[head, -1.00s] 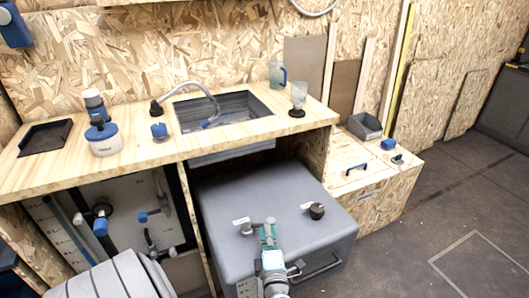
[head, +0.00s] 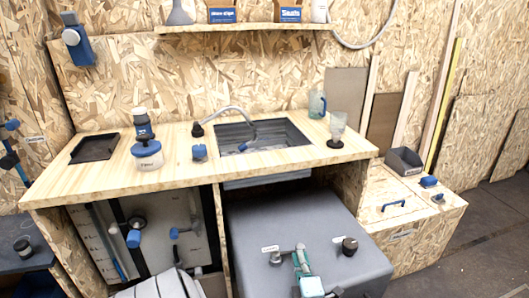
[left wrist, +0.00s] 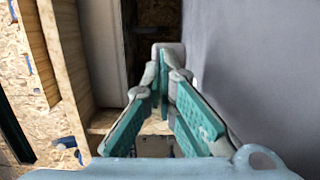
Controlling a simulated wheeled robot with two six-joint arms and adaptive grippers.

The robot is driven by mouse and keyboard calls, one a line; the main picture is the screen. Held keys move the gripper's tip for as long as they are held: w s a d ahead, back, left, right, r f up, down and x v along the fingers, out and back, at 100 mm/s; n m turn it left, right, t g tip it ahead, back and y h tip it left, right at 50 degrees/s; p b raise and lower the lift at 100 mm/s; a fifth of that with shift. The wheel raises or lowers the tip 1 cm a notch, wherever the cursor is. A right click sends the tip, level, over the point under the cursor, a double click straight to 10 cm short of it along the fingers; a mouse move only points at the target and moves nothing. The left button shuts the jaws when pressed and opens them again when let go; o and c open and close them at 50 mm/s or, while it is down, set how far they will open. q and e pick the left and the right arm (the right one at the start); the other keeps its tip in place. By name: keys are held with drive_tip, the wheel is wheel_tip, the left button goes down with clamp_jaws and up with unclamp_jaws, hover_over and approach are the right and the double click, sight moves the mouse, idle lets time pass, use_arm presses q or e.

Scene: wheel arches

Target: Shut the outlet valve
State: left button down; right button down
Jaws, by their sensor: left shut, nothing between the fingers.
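A grey lever-like fitting (head: 277,258) sits on top of the grey box (head: 245,222), beside a small white label that I cannot read. My left gripper (head: 299,256) is at the right end of this fitting in the head view; whether it touches cannot be told. Its teal fingers are shut and empty, and they also show in the left wrist view (left wrist: 163,75) beside the grey box side. Other blue-handled fittings, one hanging down (head: 134,238) and one pointing left (head: 174,233), are on a panel under the counter. I cannot tell which is the outlet valve. My right gripper is not in view.
A black knob (head: 349,245) stands on the box, right of my gripper. The wooden counter (head: 95,182) with a sink (head: 292,133) overhangs behind. More blue fittings (head: 10,125) are on the left wall. A low wooden chest (head: 420,215) stands right, with open floor beyond.

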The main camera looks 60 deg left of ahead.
use_arm(q)
wheel_tip(320, 180, up, 10)
idle(0.6)
